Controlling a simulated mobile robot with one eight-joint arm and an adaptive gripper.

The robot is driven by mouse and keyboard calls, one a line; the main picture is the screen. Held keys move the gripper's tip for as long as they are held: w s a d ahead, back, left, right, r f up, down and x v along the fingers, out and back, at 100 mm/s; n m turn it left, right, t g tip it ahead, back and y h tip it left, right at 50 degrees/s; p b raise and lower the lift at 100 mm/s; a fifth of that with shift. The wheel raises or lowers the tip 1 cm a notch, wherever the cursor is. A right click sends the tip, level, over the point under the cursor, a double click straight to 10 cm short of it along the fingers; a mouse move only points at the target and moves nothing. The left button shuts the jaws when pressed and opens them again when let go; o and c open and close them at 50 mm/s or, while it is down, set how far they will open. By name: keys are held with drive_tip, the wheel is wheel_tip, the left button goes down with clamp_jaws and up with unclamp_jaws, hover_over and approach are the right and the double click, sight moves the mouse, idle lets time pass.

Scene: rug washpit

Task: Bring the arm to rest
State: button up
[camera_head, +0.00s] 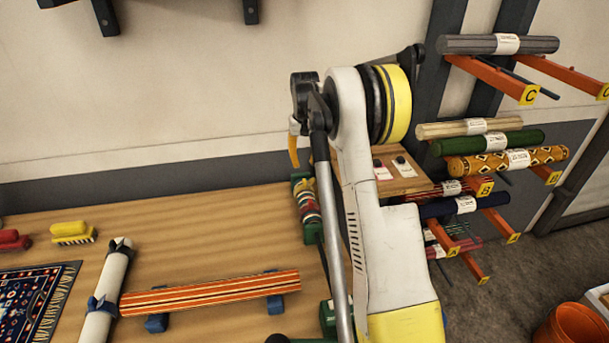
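My arm rises from the bottom centre of the head view, white with a yellow base section and a yellow and black joint at the top. It is folded upright in front of the table's right end. A small white and orange-yellow piece hangs at the left of the upper joint, and it may be part of my gripper (294,148). The arm's joint hides most of that end, so I cannot see two fingertips or anything held. The piece appears above the tabletop, close to the wall in the picture.
The wooden table (215,235) holds a striped orange roll (210,293) on blue supports, a white roll (107,290), a patterned rug (35,300) and brushes (72,232). A rack with orange arms (492,79) holding rolls stands right. An orange bucket (572,327) is lower right.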

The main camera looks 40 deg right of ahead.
drive_tip(key=s+a+r+n+t+b, duration=0.1)
drive_tip(key=s+a+r+t, duration=0.1)
drive_tip(key=s+a+r, duration=0.6)
drive_tip(key=s+a+r+n+t+b, duration=0.1)
drive_tip(key=s+a+r+n+b, duration=0.3)
drive_tip(key=a, duration=0.7)
drive_tip(key=s+a+f+t, duration=0.2)
drive_tip(key=s+a+f, duration=0.1)
drive_tip(key=s+a, duration=0.3)
drive_tip(key=s+a+f+t, duration=0.2)
drive_tip(key=s+a, duration=0.4)
drive_tip(key=s, duration=0.4)
drive_tip(key=shift+s+a+f, duration=0.15)
drive_tip(key=shift+s+f, duration=0.2)
drive_tip(key=shift+f, duration=0.3)
